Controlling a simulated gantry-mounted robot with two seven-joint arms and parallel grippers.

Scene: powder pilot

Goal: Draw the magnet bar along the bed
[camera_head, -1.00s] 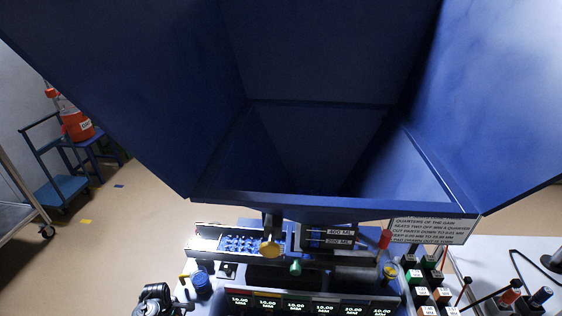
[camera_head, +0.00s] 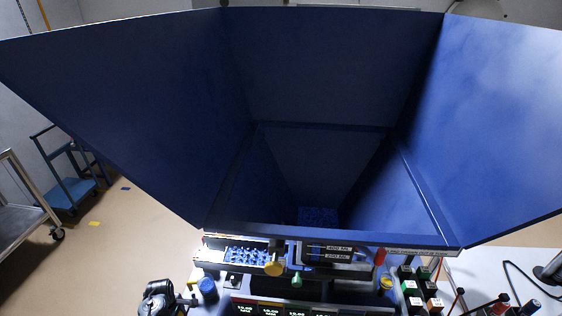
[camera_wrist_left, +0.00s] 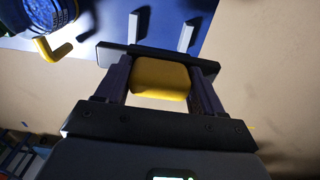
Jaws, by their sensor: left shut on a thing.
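My left gripper (camera_head: 160,297) is at the bottom left in the head view, beside the machine's front left corner. In the left wrist view its two fingers (camera_wrist_left: 161,84) are shut on a yellow block-like grip (camera_wrist_left: 160,72). I cannot tell what the grip joins to, or whether it is the magnet bar's. The lit bed (camera_head: 245,256), a narrow tray with blue pieces in it, lies under the hopper's front edge. A yellow knob (camera_head: 274,269) stands at its right end. My right gripper is not in view.
A large blue hopper (camera_head: 320,70) fills the space above the bed. Several labelled blocks (camera_head: 410,287) stand at the right. A blue cart (camera_head: 70,190) is on the open floor at the left.

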